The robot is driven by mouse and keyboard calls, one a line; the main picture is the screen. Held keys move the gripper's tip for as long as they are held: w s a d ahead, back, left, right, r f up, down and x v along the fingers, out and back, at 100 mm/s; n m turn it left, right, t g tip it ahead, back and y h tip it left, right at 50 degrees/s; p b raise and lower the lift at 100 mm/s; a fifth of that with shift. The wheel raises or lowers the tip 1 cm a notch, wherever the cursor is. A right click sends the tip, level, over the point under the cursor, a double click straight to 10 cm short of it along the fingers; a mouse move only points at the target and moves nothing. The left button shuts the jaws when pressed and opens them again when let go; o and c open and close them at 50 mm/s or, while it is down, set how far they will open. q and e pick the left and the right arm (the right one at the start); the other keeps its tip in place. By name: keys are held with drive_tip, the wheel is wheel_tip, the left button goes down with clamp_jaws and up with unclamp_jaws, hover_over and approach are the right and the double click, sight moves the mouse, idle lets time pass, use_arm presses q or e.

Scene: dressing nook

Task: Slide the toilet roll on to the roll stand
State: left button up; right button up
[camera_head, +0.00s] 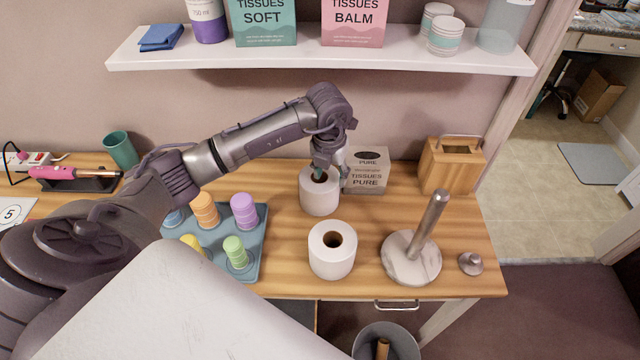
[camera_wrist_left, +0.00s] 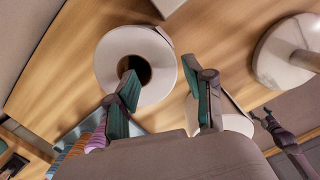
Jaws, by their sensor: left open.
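Two white toilet rolls stand upright on the wooden table: a back roll (camera_head: 319,198) and a front roll (camera_head: 331,262). The roll stand has a round marble base (camera_head: 400,262) and a bare, leaning-looking metal post (camera_head: 430,222). My left gripper (camera_head: 332,172) is open at the top of the back roll. One finger is at its core hole and the other is outside its right side. In the left wrist view, the fingers (camera_wrist_left: 160,78) lie apart over the back roll (camera_wrist_left: 112,52); contact is unclear. A dark pronged shape, apparently my right gripper (camera_wrist_left: 262,118), shows small at lower right.
A metal knob (camera_head: 471,264) lies right of the stand. A tissue box (camera_head: 367,170) stands close behind the gripper, with a wooden box (camera_head: 450,165) farther right. A blue-grey tray (camera_head: 255,262) of coloured pieces is left of the rolls. A shelf (camera_head: 320,52) hangs above.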

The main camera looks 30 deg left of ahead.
sight(331, 182)
use_arm(q)
drive_tip(key=f, duration=0.3)
drive_tip(key=shift+w+f, duration=0.2)
drive_tip(key=f, duration=0.2)
drive_tip(key=shift+w+f+p, duration=0.2)
drive_tip(key=shift+f+p, duration=0.1)
drive_tip(key=shift+p, duration=0.05)
drive_tip(key=shift+w+f, duration=0.1)
drive_tip(key=shift+f, duration=0.4)
drive_tip(key=c, duration=0.8)
drive_tip(key=shift+c, duration=1)
clamp_jaws()
use_arm(e)
drive_tip(key=w, duration=0.1)
drive_tip(key=w+r, duration=0.1)
drive_tip(key=w, duration=0.1)
drive_tip(key=shift+a, duration=0.15)
